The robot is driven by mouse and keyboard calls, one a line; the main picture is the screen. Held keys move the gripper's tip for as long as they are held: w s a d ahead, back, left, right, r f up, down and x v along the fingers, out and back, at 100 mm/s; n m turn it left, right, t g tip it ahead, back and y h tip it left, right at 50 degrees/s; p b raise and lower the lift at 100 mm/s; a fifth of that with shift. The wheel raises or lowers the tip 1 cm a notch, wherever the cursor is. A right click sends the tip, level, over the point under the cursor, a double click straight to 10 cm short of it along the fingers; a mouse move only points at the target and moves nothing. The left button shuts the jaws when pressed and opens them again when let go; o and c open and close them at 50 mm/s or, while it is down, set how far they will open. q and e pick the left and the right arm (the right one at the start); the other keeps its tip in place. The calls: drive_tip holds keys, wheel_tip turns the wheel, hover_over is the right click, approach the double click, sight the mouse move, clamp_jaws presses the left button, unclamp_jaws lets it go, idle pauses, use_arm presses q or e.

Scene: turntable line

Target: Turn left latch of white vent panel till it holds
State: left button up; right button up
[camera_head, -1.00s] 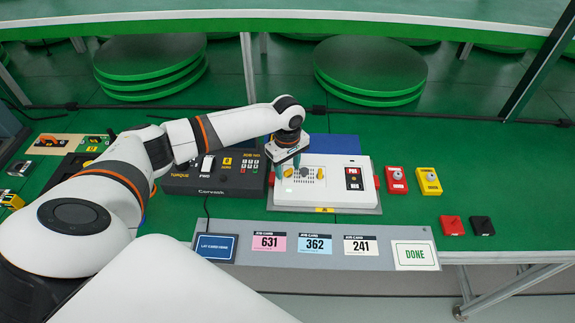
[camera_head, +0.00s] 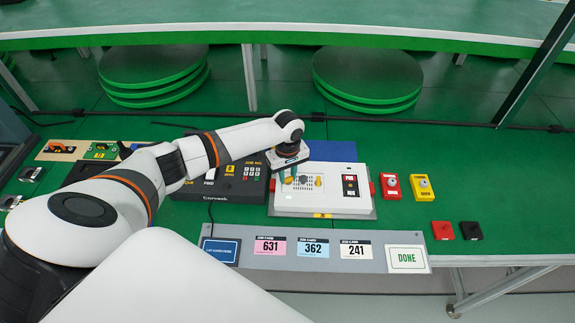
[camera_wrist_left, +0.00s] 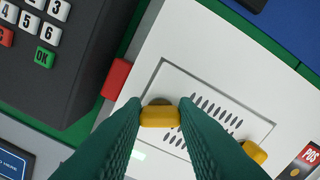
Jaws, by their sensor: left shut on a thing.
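The white vent panel (camera_head: 335,202) lies on a grey plate on the green bench, with a slotted vent (camera_wrist_left: 205,108) in a recessed rectangle. My left gripper (camera_head: 290,178) is over the panel's left part. In the left wrist view its green fingers (camera_wrist_left: 160,118) are shut on the yellow left latch (camera_wrist_left: 160,116), one on each side. The latch's turning angle against the panel is partly hidden by the fingers. A second yellow latch (camera_wrist_left: 251,156) sits at the vent's other end, free of the gripper; it also shows in the head view (camera_head: 319,181). My right gripper is not in view.
A dark controller with a keypad (camera_head: 232,182) stands just left of the panel. Red (camera_head: 391,186) and yellow (camera_head: 422,187) blocks with knobs sit to its right. A grey strip with job cards (camera_head: 313,246) runs along the front. A red tab (camera_wrist_left: 116,78) is beside the panel's edge.

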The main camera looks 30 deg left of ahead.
use_arm(q)
drive_tip(key=shift+r+m+p, duration=0.15)
drive_tip(key=shift+m+p, duration=0.6)
drive_tip(key=shift+m, duration=0.45)
drive_tip(key=shift+m+p, duration=0.6)
drive_tip(key=shift+m, duration=0.6)
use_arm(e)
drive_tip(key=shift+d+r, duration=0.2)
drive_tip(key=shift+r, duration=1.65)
use_arm(q)
drive_tip(key=o, duration=1)
